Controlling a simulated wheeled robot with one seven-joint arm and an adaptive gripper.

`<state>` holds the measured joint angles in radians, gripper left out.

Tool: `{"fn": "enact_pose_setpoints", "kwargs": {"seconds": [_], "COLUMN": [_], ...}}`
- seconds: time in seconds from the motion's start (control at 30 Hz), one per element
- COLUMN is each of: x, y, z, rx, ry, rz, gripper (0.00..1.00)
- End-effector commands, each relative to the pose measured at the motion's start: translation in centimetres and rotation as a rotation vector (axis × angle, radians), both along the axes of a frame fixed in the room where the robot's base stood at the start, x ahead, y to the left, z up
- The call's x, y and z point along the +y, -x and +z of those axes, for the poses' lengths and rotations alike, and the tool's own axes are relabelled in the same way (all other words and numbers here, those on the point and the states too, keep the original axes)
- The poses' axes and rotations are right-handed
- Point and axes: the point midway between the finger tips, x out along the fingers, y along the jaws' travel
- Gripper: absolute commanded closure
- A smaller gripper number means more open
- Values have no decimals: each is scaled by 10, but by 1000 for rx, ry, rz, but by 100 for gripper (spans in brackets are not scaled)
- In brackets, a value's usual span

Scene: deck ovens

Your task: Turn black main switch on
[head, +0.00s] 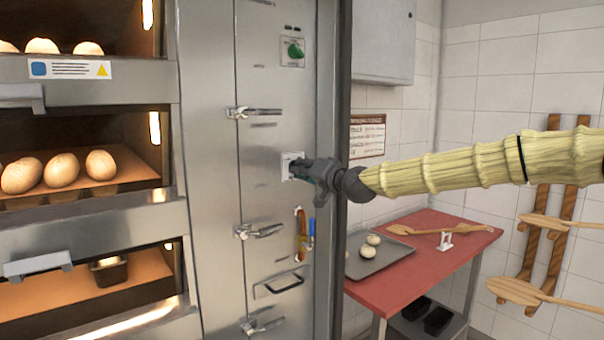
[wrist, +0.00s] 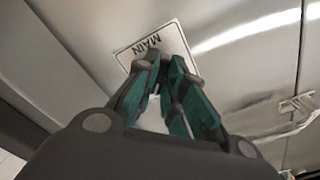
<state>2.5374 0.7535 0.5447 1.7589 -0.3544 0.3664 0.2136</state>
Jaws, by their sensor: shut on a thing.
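The main switch's white plate (head: 288,160) is on the steel oven panel in the head view. In the wrist view the plate (wrist: 135,57) shows the word MAIN. My gripper (head: 300,168) reaches in from the right and is at the plate. In the wrist view its green-padded fingers (wrist: 165,65) are closed together in front of the plate. They are shut on the switch knob, which they hide. I cannot see which way the knob points.
A green knob (head: 295,50) sits higher on the same panel. Latches (head: 252,112) stick out at the left, and a blue-handled valve (head: 311,232) is below my gripper. A red table (head: 440,262) with a tray (head: 383,262) stands at the right.

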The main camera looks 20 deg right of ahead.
Motion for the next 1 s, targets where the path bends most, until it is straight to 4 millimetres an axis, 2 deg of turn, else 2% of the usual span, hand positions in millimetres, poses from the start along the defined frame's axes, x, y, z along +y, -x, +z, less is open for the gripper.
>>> {"fn": "enact_pose_setpoints", "kwargs": {"seconds": [0.53, 0.57, 0.63, 0.67, 1.0], "x": [-1, -1, -1, -1, -1], "y": [0, 0, 0, 0, 1], "z": [1, 1, 1, 1, 1], "rx": [6, 6, 7, 7, 7], "ry": [-23, -23, -22, -22, -21], "rz": [-2, -2, -1, -1, -1], "gripper": [100, 83, 70, 67, 67]}}
